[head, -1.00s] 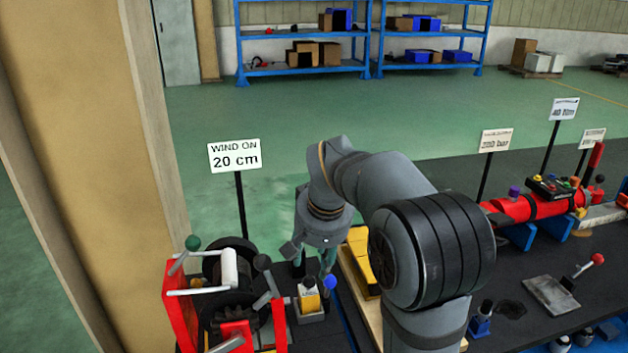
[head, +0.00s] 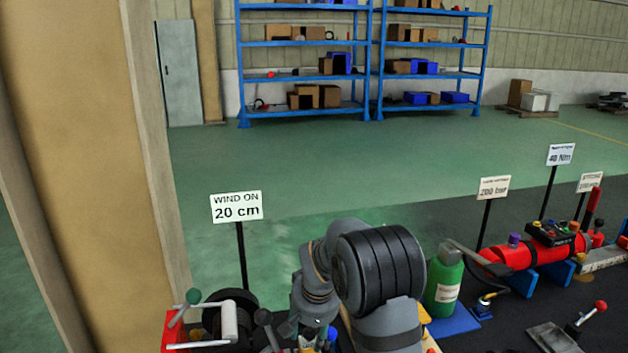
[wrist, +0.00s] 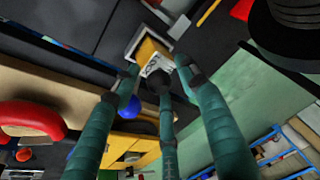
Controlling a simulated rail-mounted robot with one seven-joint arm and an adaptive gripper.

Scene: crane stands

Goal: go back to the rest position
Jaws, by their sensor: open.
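My gripper (wrist: 160,78) shows in the wrist view with its teal fingers spread apart and nothing clearly held between them. Beyond the fingertips is a small yellow and white device (wrist: 153,50) in a pale square holder. I cannot tell whether the fingers touch it. A blue ball knob (wrist: 129,106) shows beside the left finger. In the head view my gripper is at the bottom edge, below my bent arm, with its fingers mostly cut off.
A winch with a white handle (head: 229,321) stands at left, by the "WIND ON 20 cm" sign (head: 237,207). A beige pillar (head: 75,170) is at far left. Floor behind is clear.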

